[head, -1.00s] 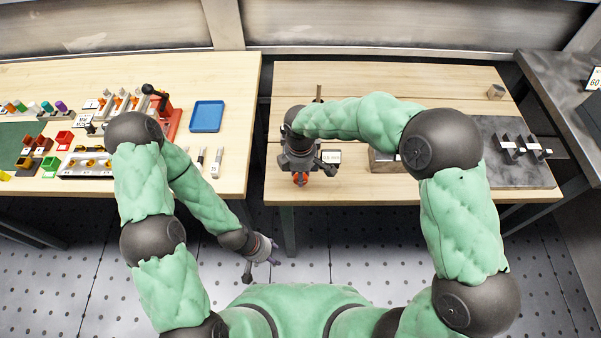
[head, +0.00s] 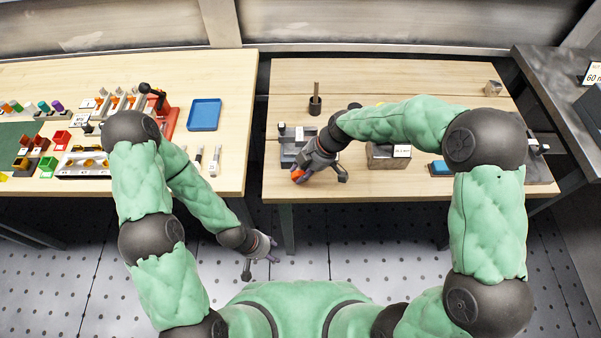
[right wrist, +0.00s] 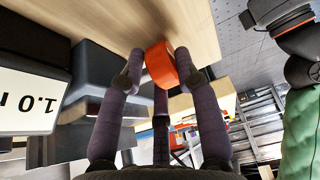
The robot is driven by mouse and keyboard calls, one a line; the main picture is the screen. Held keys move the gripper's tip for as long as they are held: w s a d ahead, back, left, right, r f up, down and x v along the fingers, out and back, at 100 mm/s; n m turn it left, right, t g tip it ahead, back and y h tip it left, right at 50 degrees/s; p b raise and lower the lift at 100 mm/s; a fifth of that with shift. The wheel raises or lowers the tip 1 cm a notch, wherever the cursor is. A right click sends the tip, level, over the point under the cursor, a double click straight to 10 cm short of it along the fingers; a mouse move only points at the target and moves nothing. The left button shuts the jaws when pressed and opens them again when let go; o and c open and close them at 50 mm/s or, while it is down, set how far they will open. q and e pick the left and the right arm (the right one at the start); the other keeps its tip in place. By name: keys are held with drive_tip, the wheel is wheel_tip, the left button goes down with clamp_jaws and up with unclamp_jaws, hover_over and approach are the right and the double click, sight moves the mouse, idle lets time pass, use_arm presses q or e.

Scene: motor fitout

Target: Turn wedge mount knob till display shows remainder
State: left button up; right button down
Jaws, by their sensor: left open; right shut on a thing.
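The orange-red knob (head: 297,176) sits at the front edge of the right table, at the near end of a grey metal mount (head: 288,150). My right gripper (right wrist: 162,72) is shut on the knob, which also shows between its purple fingers in the right wrist view (right wrist: 160,62). A white plate (right wrist: 25,103) on a dark block there reads "1.0" and a cut-off letter, upside down. I cannot tell for sure whether it is the mount's display. My right wrist hides part of the mount in the head view. My left gripper (head: 262,248) is open and empty, low before the tables.
A dark cup with a brown stick (head: 315,104) stands behind the mount. A labelled grey block (head: 385,158) and a blue item (head: 440,168) lie to the right. The left table holds a blue tray (head: 204,114) and coloured parts. A gap separates the tables.

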drive_tip(key=b, duration=0.1)
drive_tip(key=y+b, duration=0.1)
drive_tip(key=shift+d+f+b, duration=0.1)
drive_tip(key=shift+f+b, duration=0.15)
drive_tip(key=shift+b, duration=0.05)
drive_tip(key=shift+r+y+b, duration=0.15)
drive_tip(key=shift+y+b, duration=0.25)
drive_tip(key=shift+b, duration=0.4)
drive_tip(key=c, duration=0.9)
unclamp_jaws()
drive_tip(key=shift+d+r, duration=0.1)
drive_tip(key=v, duration=1.1)
drive_tip(key=shift+d+r, duration=0.25)
drive_tip(key=shift+r, duration=0.05)
